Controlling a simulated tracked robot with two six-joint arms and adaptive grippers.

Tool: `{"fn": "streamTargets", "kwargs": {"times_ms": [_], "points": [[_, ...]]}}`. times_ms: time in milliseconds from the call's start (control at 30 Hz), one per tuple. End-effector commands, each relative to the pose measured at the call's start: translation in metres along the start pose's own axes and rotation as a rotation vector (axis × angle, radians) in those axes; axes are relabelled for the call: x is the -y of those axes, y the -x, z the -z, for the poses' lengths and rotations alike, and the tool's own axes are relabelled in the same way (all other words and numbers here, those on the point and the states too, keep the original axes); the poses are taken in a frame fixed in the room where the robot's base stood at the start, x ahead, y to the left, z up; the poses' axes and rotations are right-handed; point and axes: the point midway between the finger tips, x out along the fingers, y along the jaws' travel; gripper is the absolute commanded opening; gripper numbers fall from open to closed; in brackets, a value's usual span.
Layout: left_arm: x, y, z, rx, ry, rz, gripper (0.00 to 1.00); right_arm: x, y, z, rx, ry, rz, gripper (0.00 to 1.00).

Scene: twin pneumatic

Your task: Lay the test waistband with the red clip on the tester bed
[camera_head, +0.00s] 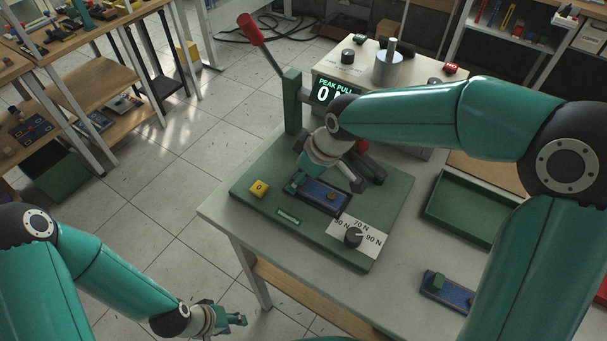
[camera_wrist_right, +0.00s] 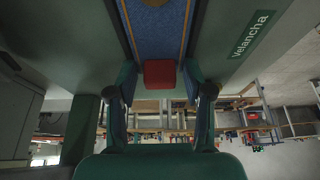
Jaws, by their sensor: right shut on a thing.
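The tester bed (camera_head: 345,240) is a green plate on the table. A blue waistband with a brass button (camera_head: 318,194) shows at the bed's middle, under my right gripper (camera_head: 326,182). In the right wrist view its blue cloth (camera_wrist_right: 158,30) has tan stitched edges, and the red clip (camera_wrist_right: 159,74) sits between the fingers of my right gripper, which is shut on it. In the head view the gripper hides the clip. I cannot tell whether the band rests on the bed or hovers just above. My left gripper (camera_head: 236,320) hangs over the floor, away from the table; its finger gap is unclear.
A red-handled lever (camera_head: 250,30) stands at the bed's back left. Behind is a tester showing PEAK PULL 0 (camera_head: 325,92). An empty green tray (camera_head: 465,208) and a green-clipped waistband (camera_head: 452,294) lie right.

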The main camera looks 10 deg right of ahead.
Motion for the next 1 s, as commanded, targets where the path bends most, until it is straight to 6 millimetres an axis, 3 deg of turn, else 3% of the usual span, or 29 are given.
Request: {"fn": "streamTargets", "kwargs": {"times_ms": [33, 167, 567, 700, 767, 1000], "points": [[0.000, 0.000, 0.000, 0.000, 0.000, 0.000, 0.40, 0.001, 0.000, 0.000, 0.002, 0.000, 0.002, 0.56], [0.000, 0.000, 0.000, 0.000, 0.000, 0.000, 0.40, 0.001, 0.000, 0.000, 0.003, 0.000, 0.002, 0.76], [-0.002, 0.005, 0.000, 0.000, 0.000, 0.000, 0.40, 0.001, 0.004, 0.002, 0.002, 0.001, 0.002, 0.76], [-0.006, 0.018, 0.000, 0.000, 0.000, 0.000, 0.40, 0.001, 0.017, 0.007, 0.002, 0.001, 0.001, 0.76], [-0.004, 0.011, 0.000, -0.001, 0.000, 0.000, 0.40, 0.000, 0.024, 0.006, -0.002, 0.000, -0.002, 0.76], [-0.003, 0.007, 0.000, 0.000, 0.000, 0.000, 0.40, 0.000, 0.075, 0.006, -0.004, 0.001, -0.002, 0.76]]}}
